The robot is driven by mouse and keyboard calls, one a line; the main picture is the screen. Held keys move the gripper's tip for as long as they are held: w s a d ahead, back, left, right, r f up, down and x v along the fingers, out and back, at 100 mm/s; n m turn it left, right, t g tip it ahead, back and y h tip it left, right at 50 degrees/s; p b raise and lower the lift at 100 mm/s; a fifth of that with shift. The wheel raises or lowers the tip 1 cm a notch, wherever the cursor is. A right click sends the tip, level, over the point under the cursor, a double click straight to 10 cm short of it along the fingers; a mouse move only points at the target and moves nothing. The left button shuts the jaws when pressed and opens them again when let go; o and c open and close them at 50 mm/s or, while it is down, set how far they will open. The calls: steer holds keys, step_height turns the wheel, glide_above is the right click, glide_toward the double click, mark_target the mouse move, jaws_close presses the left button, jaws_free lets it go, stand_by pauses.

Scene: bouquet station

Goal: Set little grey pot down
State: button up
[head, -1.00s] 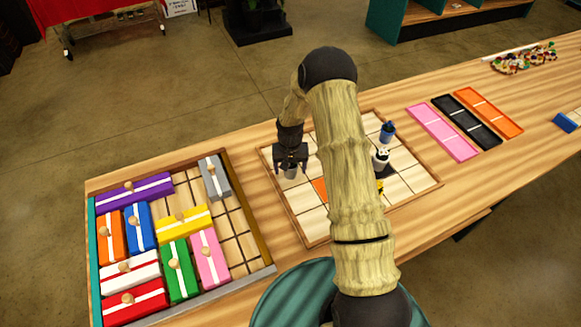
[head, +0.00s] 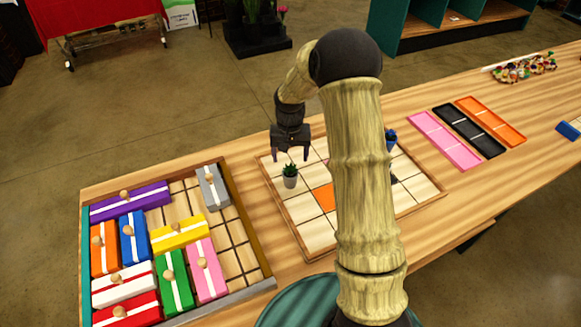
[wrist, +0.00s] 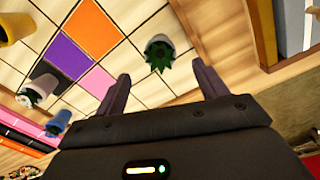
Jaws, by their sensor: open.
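The little grey pot (head: 290,181) holds a small green plant and stands upright on the gridded board (head: 318,235), near its left side. It also shows in the wrist view (wrist: 156,44), beyond my fingertips and between their lines. My gripper (head: 290,157) is open and empty, raised above and behind the pot, apart from it. Its two spread fingers also show in the wrist view (wrist: 160,75).
A tray of coloured blocks (head: 255,283) lies left of the board. Other pots, including a blue one (head: 391,141), stand on the board, partly hidden by my arm. Pink (head: 444,139), black (head: 468,130) and orange (head: 491,121) trays lie to the right.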

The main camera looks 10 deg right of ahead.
steer(key=shift+r, duration=0.8)
steer(key=shift+s+r, duration=0.2)
steer(key=shift+r, duration=0.05)
steer(key=s+r+n+t, duration=0.1)
steer(key=s+r, duration=0.3)
steer(key=s, duration=0.7)
steer(key=s+r+n+t, duration=0.1)
steer(key=s+r, duration=0.3)
steer(key=s, duration=0.7)
steer(key=shift+s+r+t, duration=0.25)
steer(key=shift+s+t, duration=0.05)
steer(key=shift+d, duration=0.1)
